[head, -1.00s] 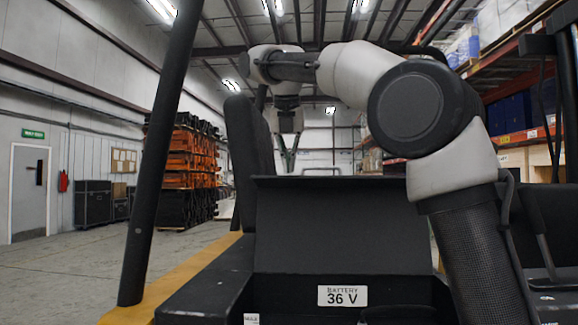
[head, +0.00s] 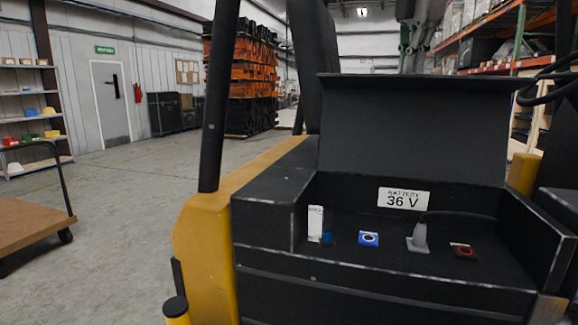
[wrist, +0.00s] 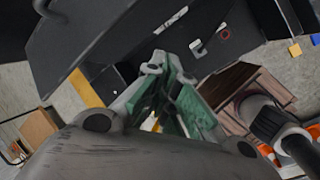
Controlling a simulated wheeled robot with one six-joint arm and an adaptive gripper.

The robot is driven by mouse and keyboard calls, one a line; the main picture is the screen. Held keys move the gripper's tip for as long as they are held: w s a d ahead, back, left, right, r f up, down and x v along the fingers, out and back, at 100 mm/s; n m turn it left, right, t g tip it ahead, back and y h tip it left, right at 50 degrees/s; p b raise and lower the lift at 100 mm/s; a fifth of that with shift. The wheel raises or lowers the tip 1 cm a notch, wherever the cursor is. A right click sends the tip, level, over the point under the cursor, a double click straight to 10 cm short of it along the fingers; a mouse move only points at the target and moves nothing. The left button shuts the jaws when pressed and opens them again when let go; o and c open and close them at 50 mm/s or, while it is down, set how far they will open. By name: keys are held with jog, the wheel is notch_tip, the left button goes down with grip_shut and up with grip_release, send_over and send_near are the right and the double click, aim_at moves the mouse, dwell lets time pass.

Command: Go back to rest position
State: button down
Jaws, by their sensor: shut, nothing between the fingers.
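My gripper (wrist: 158,88) shows in the wrist view with its green-padded fingers together and nothing between them. In the head view, part of my gripper (head: 412,50) hangs at the top, behind the raised black lid (head: 415,125), whose edge hides what is lower. The open battery compartment (head: 270,205) carries a white "BATTERY 36 V" label (head: 403,199). Inside it are a blue connector (head: 369,239), a grey plug (head: 418,240) with a dark cable and a red-marked part (head: 463,250). My gripper is apart from these.
A yellow truck body (head: 205,255) and a dark post (head: 220,100) stand left of the compartment. A wooden cart (head: 30,222) and a shelf with coloured bins (head: 28,115) are at far left. The floor between is clear. Orange stacked racks (head: 240,75) stand behind.

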jog(key=s+d+f+m, duration=0.3)
jog(key=s+f+m, duration=0.4)
jog(key=f, duration=0.3)
jog(key=s+d+f+m, duration=0.3)
jog(key=s+f+m, duration=0.4)
jog(key=f, duration=0.3)
jog(key=s+d+f+m+y, duration=0.1)
jog(key=s+d+f+m, duration=0.2)
jog(key=s+f+m, duration=0.4)
notch_tip(320, 180, down, 3)
jog(key=shift+s+d+r+m, duration=0.1)
jog(key=shift+s+d+m, duration=0.25)
jog(key=shift+s, duration=0.35)
jog(key=shift+a, duration=0.1)
